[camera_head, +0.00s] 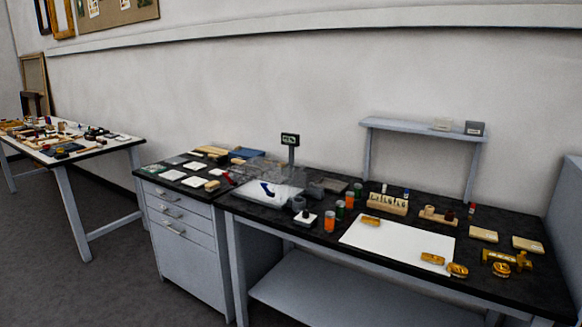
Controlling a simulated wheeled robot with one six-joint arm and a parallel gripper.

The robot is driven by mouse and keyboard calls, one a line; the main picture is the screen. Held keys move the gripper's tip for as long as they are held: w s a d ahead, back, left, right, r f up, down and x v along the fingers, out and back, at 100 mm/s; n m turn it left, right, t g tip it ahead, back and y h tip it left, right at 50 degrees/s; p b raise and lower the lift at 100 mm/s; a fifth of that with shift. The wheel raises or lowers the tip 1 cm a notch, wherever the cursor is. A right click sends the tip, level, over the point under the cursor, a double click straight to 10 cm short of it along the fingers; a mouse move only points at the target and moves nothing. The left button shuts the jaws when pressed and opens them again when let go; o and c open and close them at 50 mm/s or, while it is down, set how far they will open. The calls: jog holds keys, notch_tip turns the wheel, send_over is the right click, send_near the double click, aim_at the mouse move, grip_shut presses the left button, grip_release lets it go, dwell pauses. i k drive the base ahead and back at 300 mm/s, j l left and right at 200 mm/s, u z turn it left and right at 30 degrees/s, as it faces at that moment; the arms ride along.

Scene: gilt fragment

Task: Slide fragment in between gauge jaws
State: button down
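Several small gilt pieces lie at the right of the black-topped bench. One gilt piece (371,221) is on the back left of a white sheet (398,245), and another gilt piece (432,258) is near its front right. A rounded gilt piece (457,270) lies by the sheet's front right corner. A larger gilt cluster (497,262) is farther right. Which one is the fragment I cannot tell. I cannot make out the gauge jaws; a small dark device on a white base (304,217) stands left of the sheet. My gripper is not in view.
A scale-like stand with a display (290,140) rises behind a white plate (266,192). Orange jars (329,222) and a wooden rack (387,204) stand around the sheet. A raised shelf (424,130) is behind. A cluttered white table (70,140) is left, with open floor before it.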

aim_at(501, 270)
jog(key=i+l, duration=0.15)
jog(key=l, duration=0.25)
jog(key=i+l, duration=0.2)
jog(key=l, duration=0.15)
jog(key=i+l, duration=0.15)
jog(key=l, duration=0.25)
jog(key=i+l, duration=0.15)
jog(key=l, duration=0.25)
jog(key=i+l, duration=0.15)
jog(key=l, duration=0.2)
jog(key=u, duration=0.05)
